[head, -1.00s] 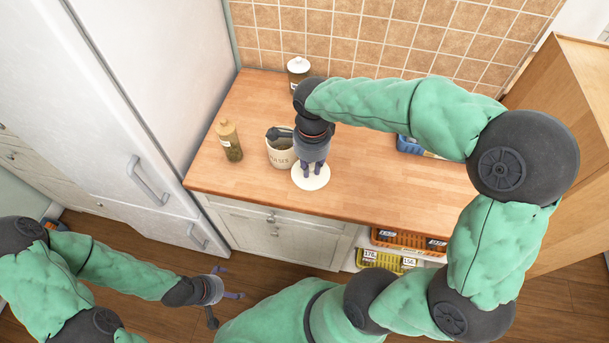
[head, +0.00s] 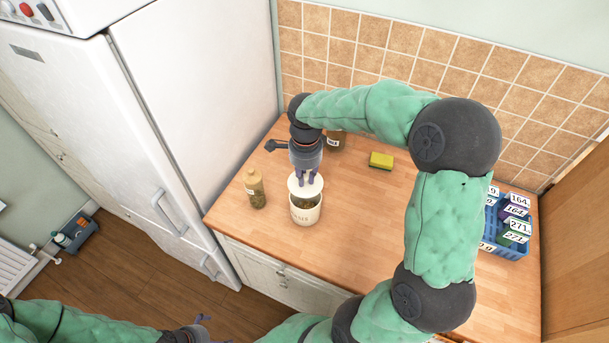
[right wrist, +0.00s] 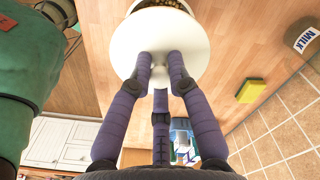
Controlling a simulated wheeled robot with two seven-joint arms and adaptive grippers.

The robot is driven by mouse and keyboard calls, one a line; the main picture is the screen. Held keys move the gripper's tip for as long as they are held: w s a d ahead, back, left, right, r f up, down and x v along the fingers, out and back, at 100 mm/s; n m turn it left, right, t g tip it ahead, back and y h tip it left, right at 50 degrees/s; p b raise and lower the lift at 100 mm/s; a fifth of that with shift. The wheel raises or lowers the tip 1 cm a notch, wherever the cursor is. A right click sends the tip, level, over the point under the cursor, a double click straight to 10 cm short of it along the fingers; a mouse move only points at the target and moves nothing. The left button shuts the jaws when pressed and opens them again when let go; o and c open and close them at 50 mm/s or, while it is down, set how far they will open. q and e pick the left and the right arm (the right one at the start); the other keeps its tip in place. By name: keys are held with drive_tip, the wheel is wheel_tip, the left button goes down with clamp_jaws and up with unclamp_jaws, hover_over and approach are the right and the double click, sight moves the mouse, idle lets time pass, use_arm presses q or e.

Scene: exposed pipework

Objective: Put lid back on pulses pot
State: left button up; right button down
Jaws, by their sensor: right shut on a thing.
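The pulses pot (head: 306,214) is a cream round pot standing on the wooden worktop, with greenish-brown pulses showing at its open front. My right gripper (head: 306,179) is shut on the knob of the white round lid (head: 296,188) and holds it over the back part of the pot's mouth. In the right wrist view my right gripper's purple fingers (right wrist: 160,68) close around the knob of the lid (right wrist: 140,35), and pulses show past its edge. I cannot tell whether lid and rim touch. My left gripper (head: 211,329) is low at the bottom edge, partly cut off, with fingers apart.
A tan-topped jar (head: 255,190) stands just left of the pot. Another jar (head: 335,141) stands behind, partly hidden by my right arm. A yellow-green sponge (head: 381,160) lies at the back. A blue crate (head: 510,240) is at right. The worktop right of the pot is clear.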

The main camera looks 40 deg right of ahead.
drive_tip(key=shift+f+b, duration=1.75)
drive_tip(key=shift+f, duration=0.9)
drive_tip(key=shift+f+b, duration=0.15)
drive_tip(key=shift+b, duration=0.15)
idle(0.5)
drive_tip(key=c, duration=0.6)
unclamp_jaws()
drive_tip(key=shift+r+p, duration=2.45)
drive_tip(key=shift+r, duration=1.1)
